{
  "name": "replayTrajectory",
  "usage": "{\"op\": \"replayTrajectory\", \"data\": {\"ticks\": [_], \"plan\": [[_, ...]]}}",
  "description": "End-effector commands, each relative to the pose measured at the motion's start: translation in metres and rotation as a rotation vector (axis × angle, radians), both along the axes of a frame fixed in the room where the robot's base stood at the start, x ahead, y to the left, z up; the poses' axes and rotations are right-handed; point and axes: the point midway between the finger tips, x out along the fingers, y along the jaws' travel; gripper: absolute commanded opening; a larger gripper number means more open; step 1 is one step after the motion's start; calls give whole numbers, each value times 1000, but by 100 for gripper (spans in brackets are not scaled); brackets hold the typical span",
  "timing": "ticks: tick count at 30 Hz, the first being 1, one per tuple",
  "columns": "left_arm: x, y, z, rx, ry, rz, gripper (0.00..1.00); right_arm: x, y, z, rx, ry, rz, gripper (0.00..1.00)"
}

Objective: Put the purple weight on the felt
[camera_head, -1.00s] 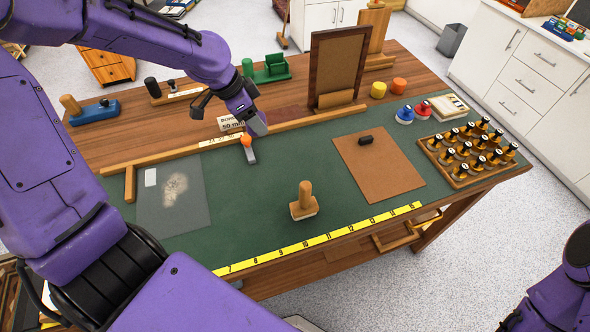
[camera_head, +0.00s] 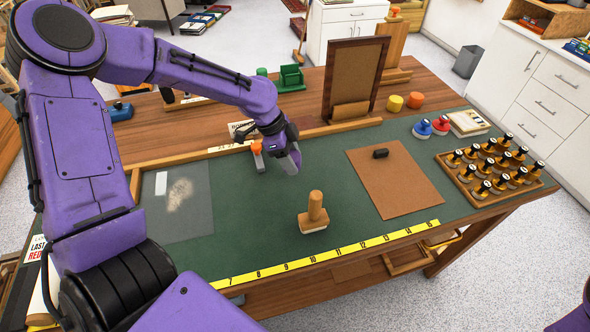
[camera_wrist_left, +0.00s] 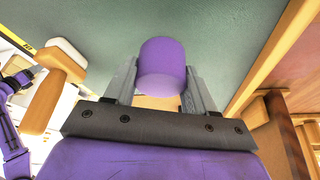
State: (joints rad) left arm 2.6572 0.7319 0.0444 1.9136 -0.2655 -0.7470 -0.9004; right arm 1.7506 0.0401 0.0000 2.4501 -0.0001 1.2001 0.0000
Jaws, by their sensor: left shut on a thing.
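My left gripper (camera_head: 291,158) is shut on the purple weight (camera_wrist_left: 163,62), a short smooth cylinder between its two grey fingers in the left wrist view. In the head view the weight is mostly hidden by the gripper. Whether the weight touches the surface I cannot tell. A flat brown sheet (camera_head: 400,195) lies to the right; which surface is the felt is not clear.
A wooden-handled stamp (camera_head: 315,215) stands in front of the gripper. A dark block (camera_head: 380,153) lies on the brown sheet. A wooden rail (camera_head: 330,130) and an upright frame (camera_head: 355,75) stand behind.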

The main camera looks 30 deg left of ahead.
Motion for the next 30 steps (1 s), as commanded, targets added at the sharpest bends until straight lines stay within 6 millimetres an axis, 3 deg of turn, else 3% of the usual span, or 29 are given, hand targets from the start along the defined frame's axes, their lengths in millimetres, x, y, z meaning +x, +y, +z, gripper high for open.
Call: {"op": "replayTrajectory", "data": {"ticks": [9, 19, 20, 22, 30], "plan": [[6, -8, -38, -1, -3, 0, 0, 0, 0, 2, 0, 0, 0, 43], [6, -8, -42, 0, -4, -1, 0, 0, 0, 0, 0, 0, 0, 43], [5, -8, -44, 0, -2, -1, 58, 0, 0, 0, 0, 0, 0, 43], [5, -8, -43, 0, -2, -1, 81, 0, 0, 0, 0, 0, 0, 43], [5, -7, -42, 0, -2, -1, 81, 0, 0, 1, 0, 0, 0, 43]]}}
